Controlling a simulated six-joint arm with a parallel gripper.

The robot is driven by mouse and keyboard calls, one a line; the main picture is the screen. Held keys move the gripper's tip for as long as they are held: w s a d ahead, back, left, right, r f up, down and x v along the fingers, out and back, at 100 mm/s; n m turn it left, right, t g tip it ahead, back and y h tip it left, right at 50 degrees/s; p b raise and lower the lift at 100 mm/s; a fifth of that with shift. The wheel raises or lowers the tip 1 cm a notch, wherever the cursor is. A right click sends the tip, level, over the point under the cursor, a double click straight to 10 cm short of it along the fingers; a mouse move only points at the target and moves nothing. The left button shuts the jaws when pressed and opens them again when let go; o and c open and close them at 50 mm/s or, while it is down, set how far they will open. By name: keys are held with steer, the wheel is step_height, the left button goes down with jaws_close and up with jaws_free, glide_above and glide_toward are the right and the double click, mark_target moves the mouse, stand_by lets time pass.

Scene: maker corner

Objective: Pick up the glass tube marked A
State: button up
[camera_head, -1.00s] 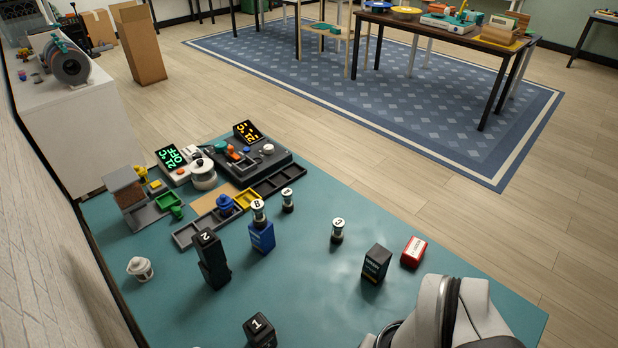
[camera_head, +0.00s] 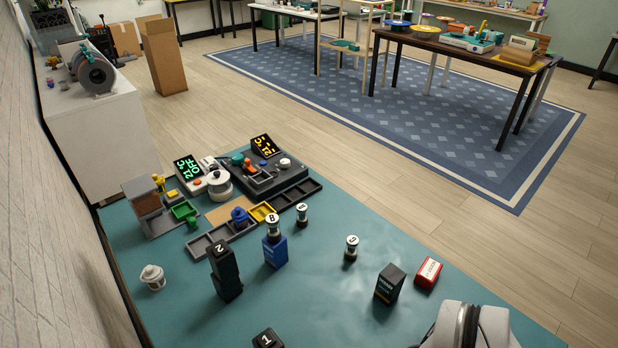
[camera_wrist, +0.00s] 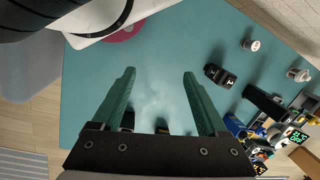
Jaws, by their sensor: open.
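Three small glass tubes with dark ends and pale marked caps show in the head view. One stands on a blue box and its cap reads like B or 8 (camera_head: 272,228). One stands behind it to the right (camera_head: 301,214), and one stands alone on the teal mat (camera_head: 351,248). I cannot read for sure which cap is marked A. In the wrist view my gripper (camera_wrist: 159,74) is open and empty, its two green fingers apart over the teal surface. The fingertips are outside the head view.
A blue box (camera_head: 275,252), a stacked black block marked 2 (camera_head: 226,272), a dark box (camera_head: 389,284) and a red-and-white box (camera_head: 428,272) stand near the tubes. A white lidded jar (camera_head: 153,277) is at left. Trays (camera_head: 215,241) lie behind. The mat's middle is largely clear.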

steer(key=w+f+n+t, duration=0.2)
steer(key=w+f+t, duration=0.1)
steer(key=w, duration=1.1)
steer(key=n+t+y, duration=0.1)
steer(key=n+t, duration=0.5)
steer(key=t, duration=0.6)
glide_toward(302, 214)
steer(key=x, duration=0.3)
steer(key=d+x, duration=0.1)
steer(key=shift+w+a+r, duration=0.15)
steer(key=shift+w+r, duration=0.1)
steer(key=shift+w, duration=0.3)
steer(key=x, duration=0.5)
steer(key=shift+a+f, duration=0.4)
steer(key=shift+f, duration=0.05)
steer(key=shift+c, duration=0.3)
jaws_close()
